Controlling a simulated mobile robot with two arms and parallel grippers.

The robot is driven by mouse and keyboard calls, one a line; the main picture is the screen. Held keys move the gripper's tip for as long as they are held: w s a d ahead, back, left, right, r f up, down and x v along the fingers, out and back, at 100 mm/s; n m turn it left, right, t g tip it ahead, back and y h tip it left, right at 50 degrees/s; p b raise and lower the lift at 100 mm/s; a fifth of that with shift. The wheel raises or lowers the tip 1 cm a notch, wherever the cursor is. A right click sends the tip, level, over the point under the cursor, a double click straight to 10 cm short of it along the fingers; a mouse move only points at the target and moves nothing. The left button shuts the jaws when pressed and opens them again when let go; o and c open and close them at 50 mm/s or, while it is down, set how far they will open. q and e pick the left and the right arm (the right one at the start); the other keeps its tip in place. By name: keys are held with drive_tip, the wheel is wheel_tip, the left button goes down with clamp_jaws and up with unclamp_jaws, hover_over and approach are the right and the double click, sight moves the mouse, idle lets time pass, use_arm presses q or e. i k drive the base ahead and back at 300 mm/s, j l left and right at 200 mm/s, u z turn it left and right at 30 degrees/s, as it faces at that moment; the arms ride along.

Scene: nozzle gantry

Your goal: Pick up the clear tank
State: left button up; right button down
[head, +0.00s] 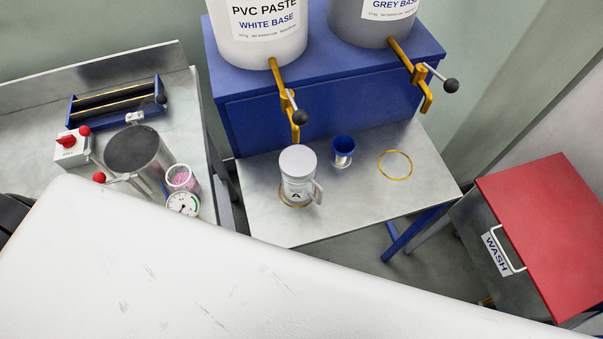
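No thing in view is labelled as the clear tank, and I cannot tell for sure which one it is. A small see-through container with pink contents (185,180) stands on the left metal bench, behind a round dial gauge (183,204). A white lidded jug marked A (298,170) stands upright on the middle table, over a yellow ring, with its handle to the right. Neither of my grippers is in view.
Two paste drums (262,42) (372,25) with brass taps sit on a blue stand (265,120). An empty yellow ring (395,165) lies on the table. A dark-topped metal pot (138,155) and red-knobbed switch box (72,148) are left. A red-lidded WASH bin (550,225) is right.

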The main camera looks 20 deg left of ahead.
sight(298, 163)
drive_tip(key=l+u, duration=0.15)
drive_tip(key=u, duration=1)
drive_tip(key=k+l+u, duration=0.15)
drive_tip(key=k+u, duration=0.2)
drive_tip(key=k+l+u, duration=0.1)
drive_tip(key=k+u, duration=0.55)
drive_tip(key=k+j, duration=0.1)
drive_tip(key=k, duration=0.15)
drive_tip(key=i, duration=0.25)
